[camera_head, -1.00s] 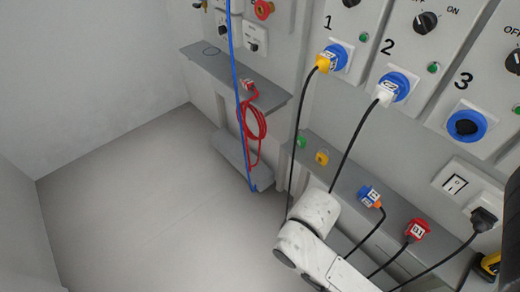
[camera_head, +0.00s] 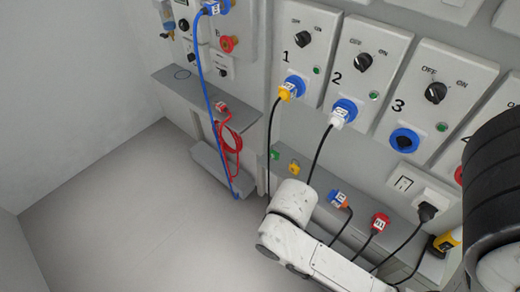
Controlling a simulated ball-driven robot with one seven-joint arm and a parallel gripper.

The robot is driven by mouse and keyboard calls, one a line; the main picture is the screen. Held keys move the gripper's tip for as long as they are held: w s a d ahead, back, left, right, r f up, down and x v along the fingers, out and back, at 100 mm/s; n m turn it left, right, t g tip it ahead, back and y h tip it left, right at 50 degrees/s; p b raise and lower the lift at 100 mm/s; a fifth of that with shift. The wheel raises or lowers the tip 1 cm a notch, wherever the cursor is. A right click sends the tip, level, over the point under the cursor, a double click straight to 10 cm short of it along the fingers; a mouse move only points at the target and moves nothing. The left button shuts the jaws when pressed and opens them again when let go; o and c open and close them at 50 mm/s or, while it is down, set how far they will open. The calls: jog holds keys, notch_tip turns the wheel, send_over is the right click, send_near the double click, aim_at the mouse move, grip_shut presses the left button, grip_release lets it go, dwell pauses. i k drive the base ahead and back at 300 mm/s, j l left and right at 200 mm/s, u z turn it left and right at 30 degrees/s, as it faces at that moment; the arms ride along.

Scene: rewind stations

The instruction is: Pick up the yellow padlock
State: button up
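A small yellow object, which looks like the yellow padlock (camera_head: 294,168), sits on the grey ledge (camera_head: 325,193) below station 1. It is small in the view, so its shackle cannot be made out clearly. A similar green one (camera_head: 274,153) sits just to its left. My white arm reaches across the lower middle, close in front of the ledge and just below the yellow padlock in the picture. My gripper itself is not visible.
Blue sockets with a yellow plug (camera_head: 289,90) and a white plug (camera_head: 341,115) trail black cables near the ledge. A red cable (camera_head: 228,140) hangs left. The floor (camera_head: 110,200) is clear.

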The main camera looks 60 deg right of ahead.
aim_at(294, 168)
jog(key=i+j+z, duration=0.1)
jog(key=j, duration=0.25)
jog(key=i+j+z, duration=0.1)
jog(key=j, duration=0.25)
jog(key=i+j, duration=0.25)
jog(key=k+j+z, duration=0.1)
jog(key=z, duration=1.35)
jog(key=k+l, duration=0.05)
